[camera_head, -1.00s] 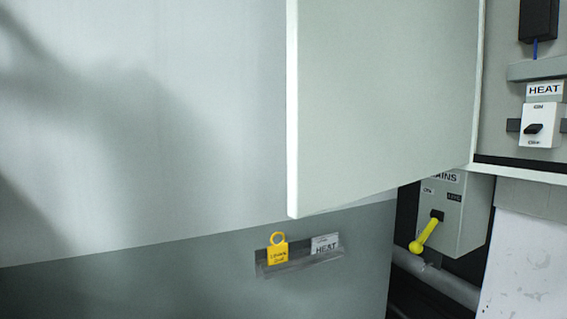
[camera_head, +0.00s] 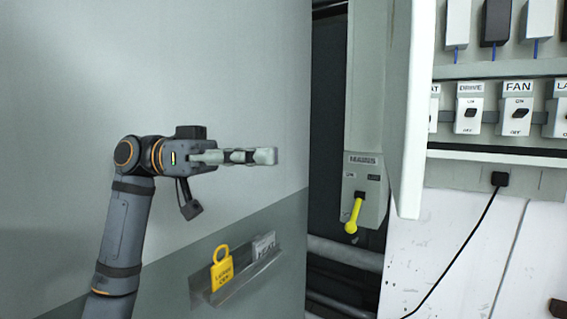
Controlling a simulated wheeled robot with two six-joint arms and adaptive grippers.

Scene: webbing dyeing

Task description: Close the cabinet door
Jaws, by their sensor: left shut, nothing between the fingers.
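The cabinet door (camera_head: 408,110) is pale and stands open, seen nearly edge-on, to the right of the middle. The open cabinet (camera_head: 480,155) behind it shows a row of labelled switches. My left gripper (camera_head: 272,157) is shut and empty, pointing right in front of the grey wall panel. It is to the left of the door and apart from it. My right gripper is not in view.
A mains switch box (camera_head: 371,200) with a yellow lever (camera_head: 352,215) is left of the door. A small holder (camera_head: 240,283) on the wall panel carries a yellow lock tag (camera_head: 221,270) and a label plate. A black cable (camera_head: 460,245) hangs below the cabinet. Pipes run low behind.

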